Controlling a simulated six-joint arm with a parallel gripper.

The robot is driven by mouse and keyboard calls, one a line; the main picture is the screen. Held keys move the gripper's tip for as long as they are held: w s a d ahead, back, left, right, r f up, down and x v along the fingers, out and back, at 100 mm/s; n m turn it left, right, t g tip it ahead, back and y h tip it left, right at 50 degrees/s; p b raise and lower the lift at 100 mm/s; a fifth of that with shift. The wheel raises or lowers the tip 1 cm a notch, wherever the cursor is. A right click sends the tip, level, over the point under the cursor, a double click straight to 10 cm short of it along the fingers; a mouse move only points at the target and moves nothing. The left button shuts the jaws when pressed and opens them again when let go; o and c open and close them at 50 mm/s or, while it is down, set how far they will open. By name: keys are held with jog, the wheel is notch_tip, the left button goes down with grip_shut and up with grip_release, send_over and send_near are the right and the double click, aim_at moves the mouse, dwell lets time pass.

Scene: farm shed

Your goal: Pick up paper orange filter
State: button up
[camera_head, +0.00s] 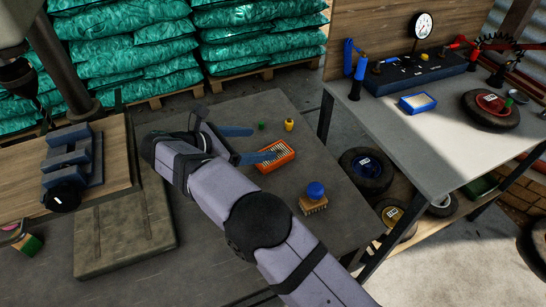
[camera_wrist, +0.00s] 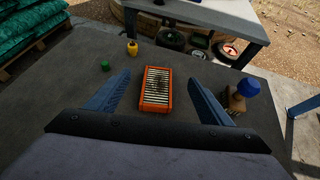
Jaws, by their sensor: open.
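The orange filter (camera_head: 275,156) is a rectangular orange frame with pale pleats, lying flat on the dark grey table. In the wrist view the filter (camera_wrist: 157,90) lies ahead of and between my two blue fingers, with a darker smudge on its pleats. My gripper (camera_head: 252,145) is open and empty, its fingers spread wide on either side of the filter. In the wrist view the gripper (camera_wrist: 158,98) shows a gap between each finger and the filter. The filter's near end lies close to the palm side; whether the fingertips are at table height I cannot tell.
A blue-knobbed brush (camera_head: 314,196) stands right of the filter, close to the right finger in the wrist view. A yellow item (camera_head: 289,125) and a small green item (camera_head: 261,126) stand behind. A vise (camera_head: 72,165) is at left. A second bench (camera_head: 450,130) stands right.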

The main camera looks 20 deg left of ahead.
send_near(284, 154)
jog(key=shift+w+a+f, duration=0.3)
jog(key=shift+a+f, duration=0.1)
jog(key=shift+f, duration=0.15)
jog(key=shift+w+a+f, duration=0.35)
jog(key=shift+f, duration=0.2)
jog(key=shift+x, duration=2.5)
jog(key=c, duration=1.2)
